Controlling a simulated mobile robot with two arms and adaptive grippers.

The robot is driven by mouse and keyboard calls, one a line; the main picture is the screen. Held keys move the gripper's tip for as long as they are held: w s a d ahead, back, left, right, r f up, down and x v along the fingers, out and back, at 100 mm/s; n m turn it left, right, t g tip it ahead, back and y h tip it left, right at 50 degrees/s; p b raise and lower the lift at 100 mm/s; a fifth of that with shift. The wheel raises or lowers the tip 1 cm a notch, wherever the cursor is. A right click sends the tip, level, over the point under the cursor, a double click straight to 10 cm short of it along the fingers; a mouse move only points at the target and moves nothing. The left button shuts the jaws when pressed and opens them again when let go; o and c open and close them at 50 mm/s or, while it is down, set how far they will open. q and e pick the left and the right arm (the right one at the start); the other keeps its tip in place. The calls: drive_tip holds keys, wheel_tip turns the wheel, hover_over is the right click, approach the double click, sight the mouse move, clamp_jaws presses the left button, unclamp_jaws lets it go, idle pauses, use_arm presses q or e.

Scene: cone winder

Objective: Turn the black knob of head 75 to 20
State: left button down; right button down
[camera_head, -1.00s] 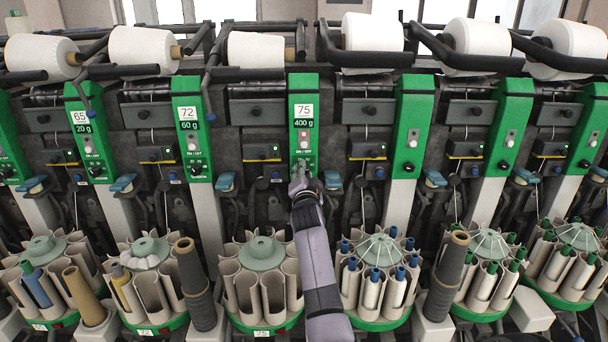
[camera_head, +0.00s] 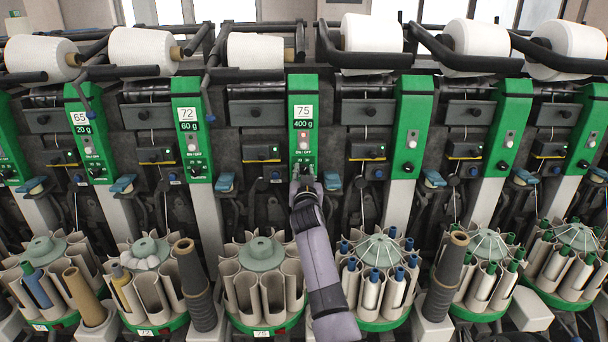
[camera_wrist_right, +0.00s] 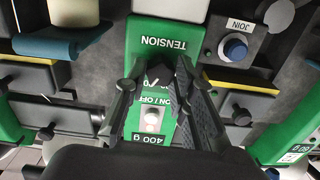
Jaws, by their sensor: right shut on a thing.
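The green panel of head 75 (camera_head: 303,100) stands in the middle of the head view, with a white label "75", a "400 g" plate and an ON/OFF switch. My right gripper (camera_head: 305,172) is at the lower end of this panel and covers the black knob there. In the right wrist view its fingers (camera_wrist_right: 158,75) are closed together on the knob, just by the word TENSION on the panel (camera_wrist_right: 165,38). The knob is mostly hidden by the fingers, and its pointer setting cannot be read. My left gripper is not in view.
Head 72 (camera_head: 188,110) stands to the left with its own black knob (camera_head: 196,169). A blue lever (camera_head: 332,180) is close to the right of my gripper. A bobbin magazine (camera_head: 262,255) is below to the left, another (camera_head: 379,250) to the right.

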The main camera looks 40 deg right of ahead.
drive_tip(key=n, duration=0.5)
drive_tip(key=shift+n+p, duration=0.4)
drive_tip(key=n+p, duration=0.1)
drive_tip(key=n, duration=0.4)
drive_tip(key=shift+f, duration=0.1)
drive_tip(key=c, duration=1.3)
unclamp_jaws()
drive_tip(key=shift+c, duration=0.2)
drive_tip(key=v, duration=1.2)
